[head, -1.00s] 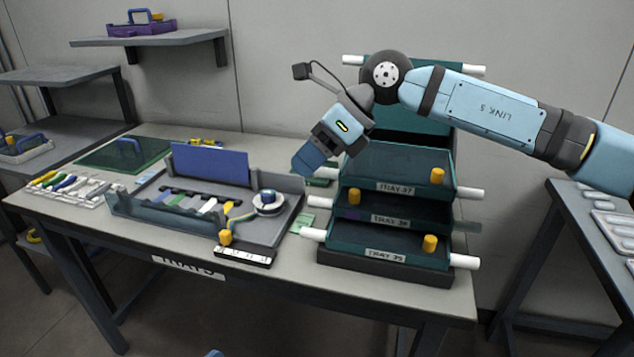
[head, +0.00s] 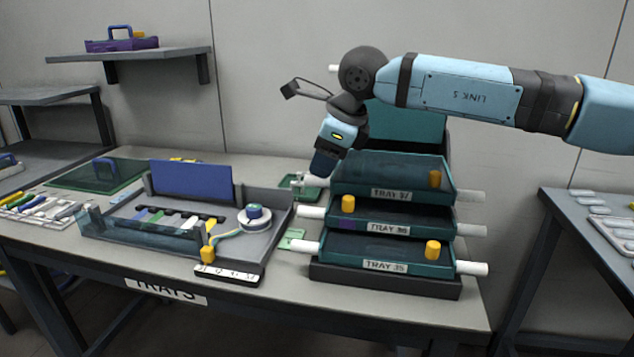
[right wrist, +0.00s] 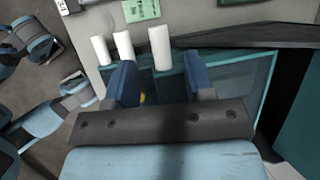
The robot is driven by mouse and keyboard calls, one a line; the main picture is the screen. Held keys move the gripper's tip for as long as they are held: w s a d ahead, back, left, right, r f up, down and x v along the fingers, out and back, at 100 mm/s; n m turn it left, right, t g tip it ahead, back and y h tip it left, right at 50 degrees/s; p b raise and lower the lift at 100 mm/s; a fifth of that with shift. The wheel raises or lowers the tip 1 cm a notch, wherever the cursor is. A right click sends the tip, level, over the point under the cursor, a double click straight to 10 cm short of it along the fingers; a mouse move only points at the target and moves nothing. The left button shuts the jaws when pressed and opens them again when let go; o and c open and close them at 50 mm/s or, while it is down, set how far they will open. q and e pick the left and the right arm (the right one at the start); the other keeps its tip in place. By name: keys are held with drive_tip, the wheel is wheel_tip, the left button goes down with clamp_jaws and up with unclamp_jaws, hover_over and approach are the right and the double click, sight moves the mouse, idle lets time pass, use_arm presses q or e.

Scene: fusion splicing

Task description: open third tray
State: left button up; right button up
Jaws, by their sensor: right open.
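A stack of teal trays stands on the table in the head view. Tray 37 (head: 392,193) is on top, tray 36 (head: 390,230) in the middle, tray 35 (head: 384,265) at the bottom. Another teal panel (head: 420,122) stands upright behind them. White handles stick out at the trays' sides. My right gripper (head: 318,182) points down at tray 37's left side, by its left handle (head: 300,181). In the right wrist view its blue fingers (right wrist: 160,84) are apart, with the nearest white handle (right wrist: 160,48) ahead between them. It does not look clamped. My left gripper is not seen.
Left of the stack are a grey open case (head: 270,232) with a white spool (head: 254,218), and a green card (head: 292,239). Yellow cylinders (head: 433,249) sit on the trays. Another table (head: 600,225) stands at the right.

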drive_tip(key=b+x, duration=0.1)
drive_tip(key=x, duration=0.3)
drive_tip(key=shift+f, duration=0.15)
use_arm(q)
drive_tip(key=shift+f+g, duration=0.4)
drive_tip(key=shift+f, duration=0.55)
use_arm(e)
drive_tip(key=shift+c, duration=0.5)
clamp_jaws()
